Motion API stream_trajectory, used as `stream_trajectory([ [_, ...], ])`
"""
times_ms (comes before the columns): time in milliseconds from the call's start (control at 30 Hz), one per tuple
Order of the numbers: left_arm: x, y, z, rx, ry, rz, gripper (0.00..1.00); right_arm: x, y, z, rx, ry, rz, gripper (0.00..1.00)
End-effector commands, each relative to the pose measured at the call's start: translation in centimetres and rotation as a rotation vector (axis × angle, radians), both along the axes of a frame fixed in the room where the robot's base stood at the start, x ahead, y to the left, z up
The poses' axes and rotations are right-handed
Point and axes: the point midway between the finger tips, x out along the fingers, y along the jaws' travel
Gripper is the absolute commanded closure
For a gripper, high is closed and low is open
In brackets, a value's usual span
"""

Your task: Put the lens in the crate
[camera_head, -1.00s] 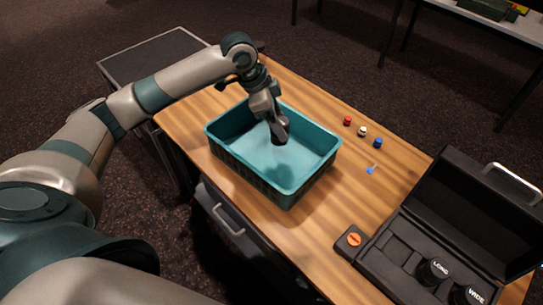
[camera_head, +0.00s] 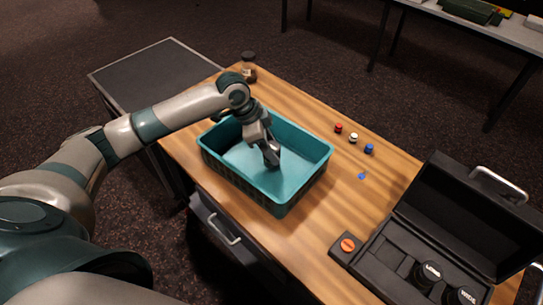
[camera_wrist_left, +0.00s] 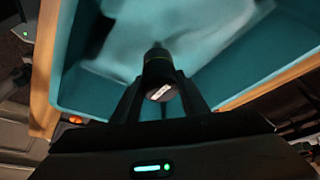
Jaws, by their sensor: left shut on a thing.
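The teal crate (camera_head: 235,183) stands open on the wooden desk; it fills the upper part of the left wrist view (camera_wrist_left: 285,40). My left gripper (camera_head: 272,158) reaches down inside the crate's walls. In the left wrist view its fingers (camera_wrist_left: 160,100) are shut on a small black lens (camera_wrist_left: 158,72) with a pale label, over the crate's floor. In the head view the gripper mostly hides this lens. I cannot tell whether the lens touches the floor. My right gripper is not in view.
An open black case (camera_head: 470,215) at the right holds lenses marked LONG (camera_head: 427,273) and WIDE (camera_head: 462,296). Red (camera_head: 338,128), white (camera_head: 353,138) and blue (camera_head: 369,149) small items lie right of the crate. A dark-lidded jar (camera_head: 249,68) stands at the far corner.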

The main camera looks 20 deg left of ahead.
Motion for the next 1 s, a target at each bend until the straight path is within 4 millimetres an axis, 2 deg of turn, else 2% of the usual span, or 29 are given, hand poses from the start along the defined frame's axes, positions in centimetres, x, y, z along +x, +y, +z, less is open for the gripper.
stream_trajectory([
  [333, -0.1, 0.0, -3.4, 0.000, 0.002, 0.001, 0.92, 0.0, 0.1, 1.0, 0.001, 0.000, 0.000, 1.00],
  [767, 0.0, 0.0, -3.8, 0.000, 0.000, -0.001, 0.92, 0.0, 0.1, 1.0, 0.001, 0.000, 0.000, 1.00],
  [800, -0.1, 0.0, -3.9, 0.001, 0.000, -0.001, 0.53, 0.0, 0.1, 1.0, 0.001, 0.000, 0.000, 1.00],
  [867, -0.1, 0.0, -3.9, 0.001, 0.000, -0.001, 0.41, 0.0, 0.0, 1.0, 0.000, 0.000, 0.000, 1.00],
  [1000, -0.1, 0.0, -3.9, 0.001, 0.000, -0.001, 0.41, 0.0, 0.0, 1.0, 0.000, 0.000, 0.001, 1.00],
])
